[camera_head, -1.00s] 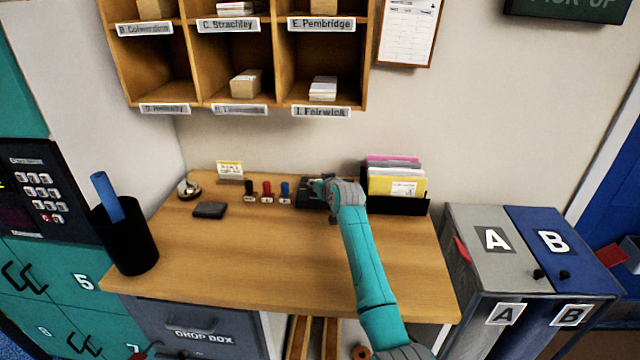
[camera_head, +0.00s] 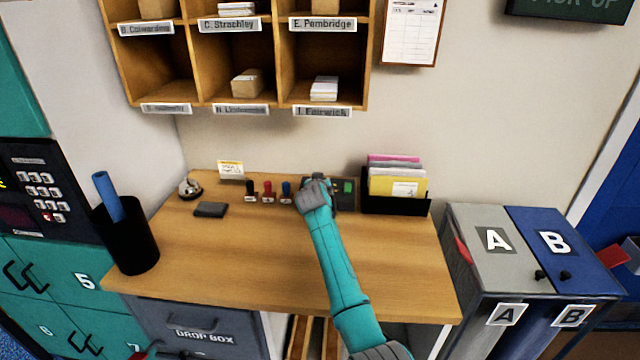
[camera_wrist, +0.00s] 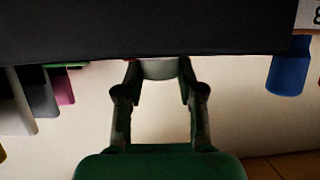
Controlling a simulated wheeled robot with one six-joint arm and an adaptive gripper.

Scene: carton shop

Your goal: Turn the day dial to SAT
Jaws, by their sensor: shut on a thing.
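The day dial's dark box (camera_head: 345,202) stands at the back of the wooden desk, with a small green patch on it. My gripper hides its left part in the head view. In the wrist view the dark box (camera_wrist: 150,30) fills the top, and a grey round knob (camera_wrist: 160,69) shows at its edge. My gripper (camera_wrist: 159,80) has its two fingers on either side of this knob, shut on it. The day lettering is not readable in either view.
Black, red and blue stamps (camera_head: 286,190) stand close left of my gripper; the blue one (camera_wrist: 288,72) shows in the wrist view. A black file holder (camera_head: 395,205) with envelopes stands right of the box. The desk front (camera_head: 230,255) is clear.

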